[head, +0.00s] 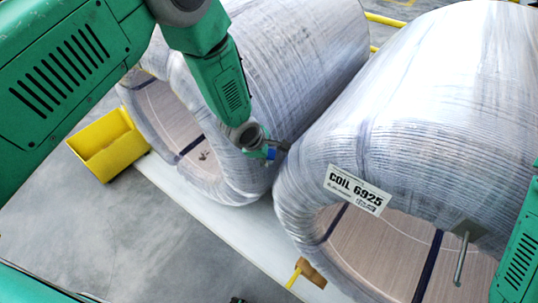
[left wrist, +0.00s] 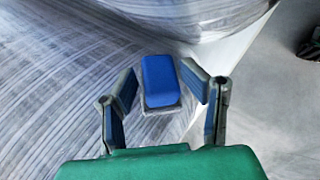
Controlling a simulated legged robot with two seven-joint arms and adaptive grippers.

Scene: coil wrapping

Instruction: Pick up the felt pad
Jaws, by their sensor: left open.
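In the left wrist view the fingers of the left gripper (left wrist: 167,88) stand on either side of the blue block, with a gap on each side. I cannot tell whether the block rests on the coil's wrap. My right gripper is not in view.
The left coil (head: 290,60) and the right coil (head: 440,100), labelled COIL 6925 (head: 357,189), stand close together. A yellow bin (head: 108,143) is at the left. A brown block with a yellow handle (head: 313,273) lies near the front. Bare floor (head: 150,235) is at lower left.

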